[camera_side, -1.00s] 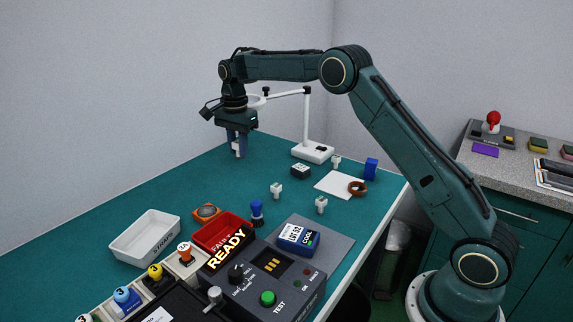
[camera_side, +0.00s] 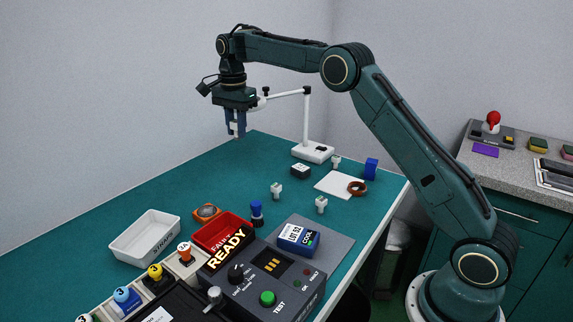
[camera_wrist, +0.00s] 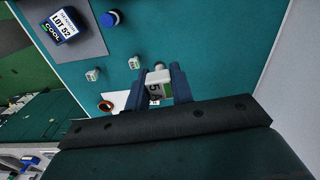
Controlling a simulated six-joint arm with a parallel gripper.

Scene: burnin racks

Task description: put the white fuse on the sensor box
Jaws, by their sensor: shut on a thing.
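A white fuse (camera_side: 234,128) is between the fingers of my gripper (camera_side: 235,131), held upright above the far left of the teal table. In the wrist view, its white end (camera_wrist: 158,76) shows between the two blue fingers (camera_wrist: 163,86), with a dark-marked pale face below it. A blue box labelled LOT 52 COOL (camera_side: 299,238) lies on a grey mat; it also shows in the wrist view (camera_wrist: 60,27). A small black box with a pale label (camera_side: 301,171) stands mid-table. I cannot tell which is the sensor box.
Other white pieces (camera_side: 277,191) stand mid-table near a white sheet (camera_side: 333,185) with a brown ring. A white lamp stand (camera_side: 314,152) rises at the back. White (camera_side: 146,237) and red (camera_side: 221,234) trays and a READY tester (camera_side: 268,285) are in front.

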